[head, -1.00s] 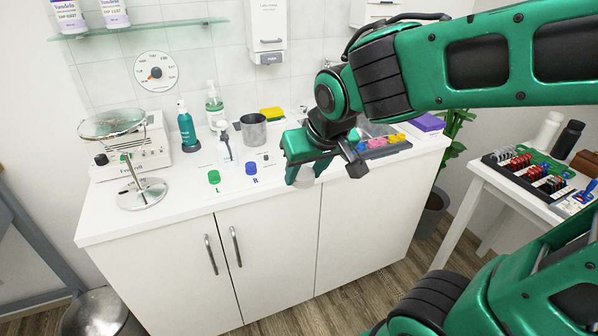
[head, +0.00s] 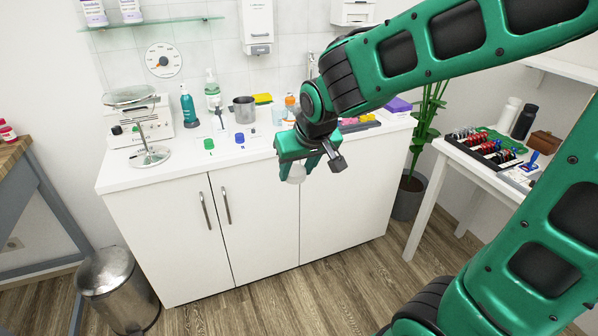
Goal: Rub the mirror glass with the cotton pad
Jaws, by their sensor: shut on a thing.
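The round mirror (head: 129,97) stands at the left end of the white counter on a chrome stand with a round foot (head: 150,156). Its glass is tilted and seen at a shallow angle. My gripper (head: 297,169) is in the middle of the view, in front of the counter's front edge, well to the right of the mirror and apart from it. It is shut on a small whitish thing, likely the cotton pad (head: 296,175), which shows between and below the fingers. The fingers partly hide it.
A green cap (head: 209,144) and a blue cap (head: 239,138) lie near the front of the counter (head: 180,168). A teal bottle (head: 189,106), a metal cup (head: 243,110) and a white device (head: 152,122) stand behind. A steel bin (head: 117,285) stands on the floor at left.

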